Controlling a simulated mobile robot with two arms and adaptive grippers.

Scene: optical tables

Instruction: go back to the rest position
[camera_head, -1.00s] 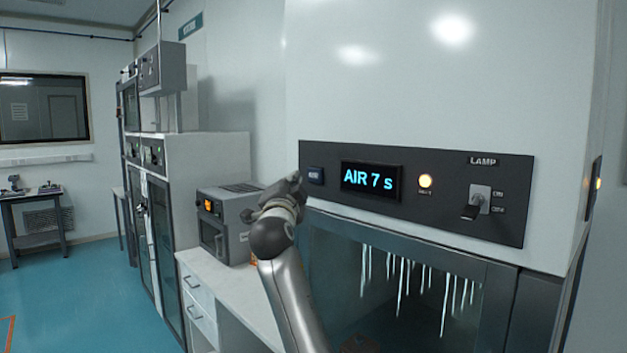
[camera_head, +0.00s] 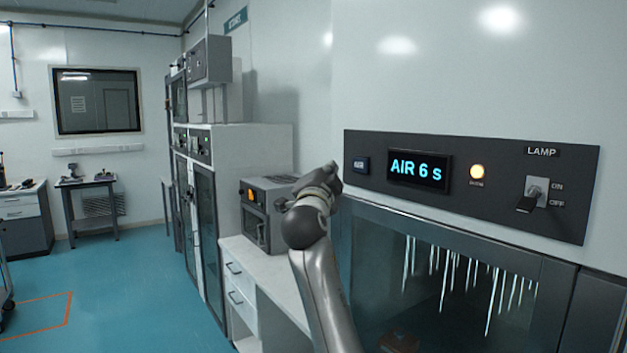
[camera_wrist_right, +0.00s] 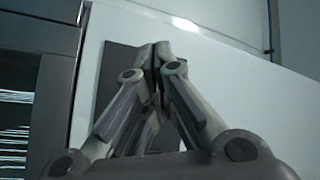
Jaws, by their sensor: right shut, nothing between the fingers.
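My right arm (camera_head: 322,285) rises from the bottom of the head view, in front of a large white cabinet. Its wrist end (camera_head: 320,185) is beside the left end of the cabinet's dark control panel (camera_head: 560,220); the fingers cannot be made out there. In the right wrist view my right gripper (camera_wrist_right: 158,48) is shut and empty, with its fingertips together. Behind it are a dark panel (camera_wrist_right: 115,75) and a white surface; whether it touches them I cannot tell. My left gripper is in neither view.
A glass front (camera_head: 400,290) is below. A small oven-like device (camera_head: 265,215) stands on a white counter. Teal floor (camera_head: 150,270) is open at left.

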